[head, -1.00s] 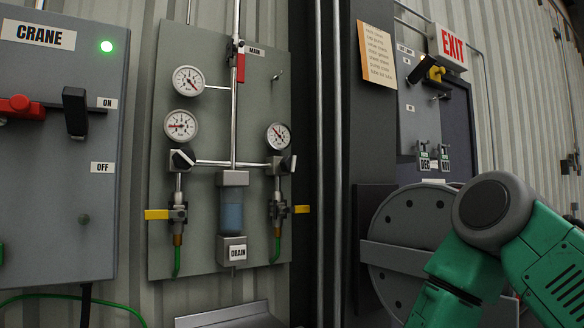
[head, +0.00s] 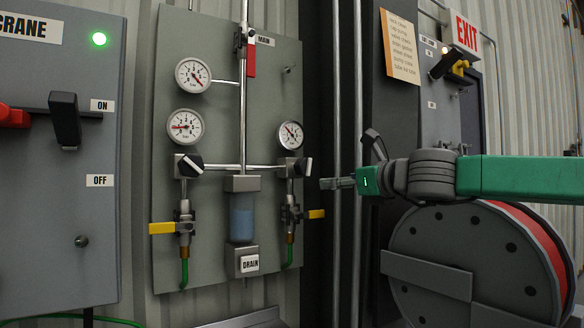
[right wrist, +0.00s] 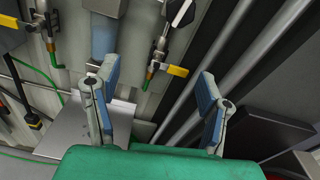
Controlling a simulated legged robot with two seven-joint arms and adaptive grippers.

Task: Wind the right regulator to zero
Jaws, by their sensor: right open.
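The right regulator (head: 299,167) has a black knob with a white pointer bar, under a round gauge (head: 291,135) on the grey panel. The gauge needle points to the upper left. The regulator knob also shows at the top of the right wrist view (right wrist: 181,12). My right gripper (head: 325,184) is just right of the regulator, apart from it. In the right wrist view its blue-padded fingers (right wrist: 158,95) are spread wide with nothing between them. My left gripper is not in view.
A left regulator (head: 188,164) and gauge (head: 185,127) sit on the same panel. A yellow valve lever (head: 316,214) sticks out below the right regulator. Vertical pipes (head: 338,110) run right of the panel. A hose reel (head: 470,260) stands below my right arm.

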